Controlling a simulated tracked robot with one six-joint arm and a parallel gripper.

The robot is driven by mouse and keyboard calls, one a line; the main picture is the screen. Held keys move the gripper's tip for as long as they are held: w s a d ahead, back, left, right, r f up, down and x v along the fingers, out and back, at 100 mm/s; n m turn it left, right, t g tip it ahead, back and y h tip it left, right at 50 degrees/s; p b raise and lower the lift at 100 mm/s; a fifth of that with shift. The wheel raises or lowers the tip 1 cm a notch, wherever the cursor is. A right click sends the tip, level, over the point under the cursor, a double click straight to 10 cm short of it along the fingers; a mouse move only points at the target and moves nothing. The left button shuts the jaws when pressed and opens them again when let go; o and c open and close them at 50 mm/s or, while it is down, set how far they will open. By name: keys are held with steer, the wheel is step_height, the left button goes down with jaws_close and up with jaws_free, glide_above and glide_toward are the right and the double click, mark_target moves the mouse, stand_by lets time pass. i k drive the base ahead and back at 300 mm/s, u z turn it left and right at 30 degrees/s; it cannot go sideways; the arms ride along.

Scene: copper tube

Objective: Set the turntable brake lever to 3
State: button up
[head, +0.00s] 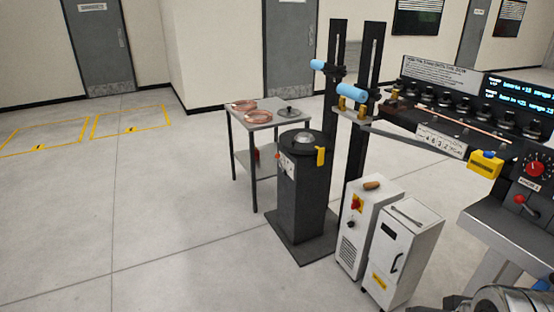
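The turntable (303,141) is a dark disc with a grey hub on top of a dark pedestal (300,205), in the middle of the head view. A small pale panel (287,165) with a little red part is on the pedestal's left front face near the top. A yellow piece (321,157) is at the right front of the top. I cannot tell which of these is the brake lever, and no scale numbers or setting can be read at this size. My gripper cannot be made out; grey metal parts fill the bottom right corner.
A grey side table (257,121) with copper coils (260,116) stands behind and left of the pedestal. Two white cabinets (369,225) stand to its right. The machine bench (420,130) with rollers and a red-knobbed panel is at the right. The floor at left is clear.

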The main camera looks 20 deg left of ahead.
mark_target(277, 155)
steer(key=u, duration=0.2)
steer(key=i, duration=0.45)
steer(key=u, duration=0.55)
steer(key=i, duration=0.75)
steer(key=u, duration=0.7)
steer(key=i, duration=0.7)
steer(key=u, duration=0.35)
steer(key=i, duration=1.95)
steer(key=z, duration=0.1)
